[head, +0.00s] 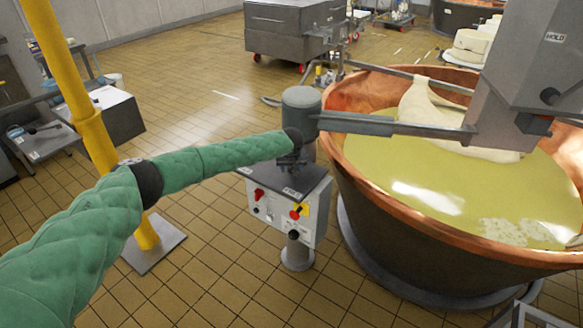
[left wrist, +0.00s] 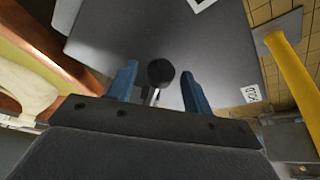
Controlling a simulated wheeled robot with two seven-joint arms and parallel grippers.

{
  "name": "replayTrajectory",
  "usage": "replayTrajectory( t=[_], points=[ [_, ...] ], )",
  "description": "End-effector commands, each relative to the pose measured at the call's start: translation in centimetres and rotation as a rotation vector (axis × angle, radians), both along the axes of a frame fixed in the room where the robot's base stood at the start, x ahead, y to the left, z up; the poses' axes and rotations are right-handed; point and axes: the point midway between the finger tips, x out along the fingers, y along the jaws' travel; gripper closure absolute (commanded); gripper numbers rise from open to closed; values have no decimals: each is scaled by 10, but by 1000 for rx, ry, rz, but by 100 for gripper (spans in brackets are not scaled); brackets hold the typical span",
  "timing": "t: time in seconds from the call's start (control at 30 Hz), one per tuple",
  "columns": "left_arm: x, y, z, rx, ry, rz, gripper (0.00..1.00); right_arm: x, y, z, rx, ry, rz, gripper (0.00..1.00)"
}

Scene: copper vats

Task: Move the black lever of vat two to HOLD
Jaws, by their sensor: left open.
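My left gripper (head: 291,160), at the end of the green-sleeved arm, is over the top of a grey control box (head: 318,186) beside a copper vat (head: 440,215). In the left wrist view its two blue fingers (left wrist: 158,76) are apart, with the round black knob of a lever (left wrist: 161,72) between them. A gap shows on each side of the knob. The lever's thin metal stem shows below it. A HOLD label (left wrist: 252,94) lies on the box top near one edge; it also shows in the head view (head: 291,192). In the head view the gripper hides the lever.
The vat holds yellowish liquid and a pale cloth. A grey horizontal beam (head: 400,126) crosses just beyond my gripper. A yellow post (head: 82,110) stands left of the box. A grey machine housing (head: 525,70) hangs over the vat.

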Motion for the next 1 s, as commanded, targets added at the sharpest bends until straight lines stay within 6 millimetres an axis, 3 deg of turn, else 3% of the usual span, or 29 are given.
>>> replayTrajectory(
  t=[0.07,0.3,0.33,0.77,1.0],
  points=[
    [0,0,0,0,0,0,50,0,0,0,0,0,0,64],
    [0,0,0,0,0,0,97,1,-1,0,-1,-1,0,64],
    [0,0,0,0,0,0,100,1,-1,0,-1,-1,-1,64],
    [-1,7,-2,-3,1,-47,100,4,0,-1,-1,-2,0,64],
    [0,24,-4,-4,3,-159,100,20,4,2,2,-15,0,64]
  ],
)
